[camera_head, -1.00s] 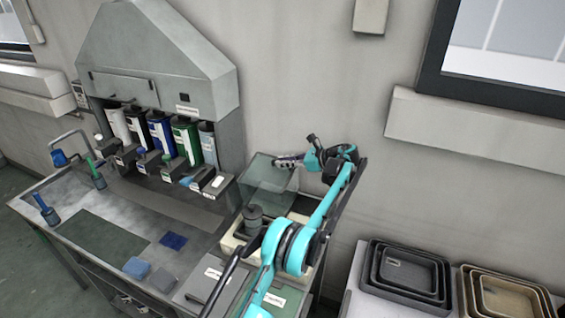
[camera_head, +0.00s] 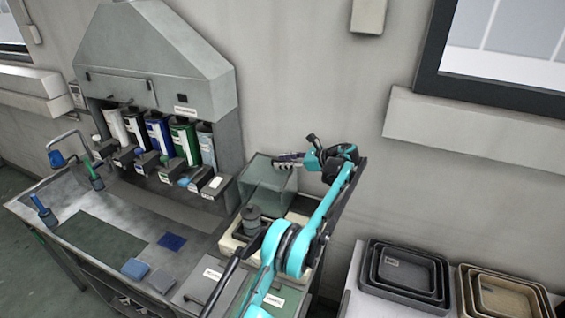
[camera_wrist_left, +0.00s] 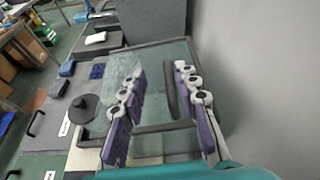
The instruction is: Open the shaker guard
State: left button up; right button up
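The shaker guard (camera_head: 266,181) is a clear greenish box-like cover with dark edges, at the back right end of the bench by the wall. In the left wrist view its clear panel (camera_wrist_left: 158,68) lies under my fingers, with a dark bar-like handle (camera_wrist_left: 171,92). My left gripper (camera_head: 288,160) is at the guard's upper right edge. In the wrist view its two purple-padded fingers (camera_wrist_left: 164,108) are spread apart on either side of the handle; I cannot tell whether they touch it. My right gripper is not in view.
A grey canister (camera_head: 251,217) stands just in front of the guard. A hooded dispenser (camera_head: 160,75) with several bottles stands to the left, and the wall is close behind. Nested trays (camera_head: 402,272) sit on the right table. Blue cloths (camera_head: 173,242) lie on the bench.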

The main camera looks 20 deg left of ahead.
pick_arm(q)
jog(key=v, duration=0.7)
jog(key=shift+r, duration=0.1)
jog(key=s+d+r+n+t+h+b, duration=0.2)
jog(key=s+n+h+b, duration=0.5)
jog(key=s, duration=1.3)
jog(key=s+d+f+n+t+h+b, duration=0.2)
jog(key=s+f+n, duration=0.3)
jog(key=s+f, duration=0.4)
jog(key=s+d+f+n+t+h+b, duration=0.2)
jog(key=s+d+f+n+h, duration=0.2)
jog(key=s+f, duration=0.4)
jog(key=s+d, duration=0.1)
jog(key=s, duration=0.5)
jog(key=shift+s+d+f+n+t+h, duration=0.25)
jog(key=shift+s+f+n+t+h, duration=0.05)
jog(key=shift+f+n+t+h, duration=0.1)
